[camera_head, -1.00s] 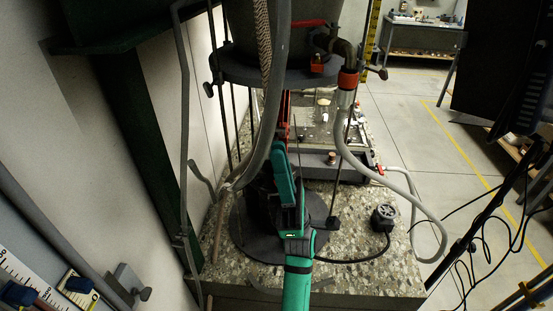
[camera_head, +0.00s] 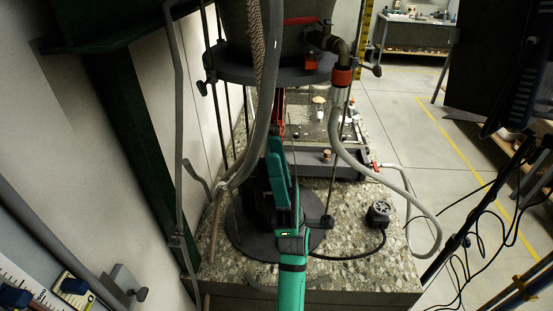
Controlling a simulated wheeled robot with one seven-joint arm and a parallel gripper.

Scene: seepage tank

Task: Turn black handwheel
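A small dark, round, ribbed part (camera_head: 379,213) sits at the right of the stone-speckled slab, with a black cable or hose running from it to the left. It may be the black handwheel, but I cannot tell for sure. My green arm reaches up from the bottom middle over the slab, in front of a dark round base plate (camera_head: 247,238). I see no contact between my arm and the round part.
A large grey vessel on a dark round plate (camera_head: 240,72) hangs above, held by thin rods. A thick grey hose (camera_head: 271,95) hangs in front of it. A pale hose (camera_head: 362,160) loops down on the right. A wall is close on the left; open floor (camera_head: 400,110) lies right.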

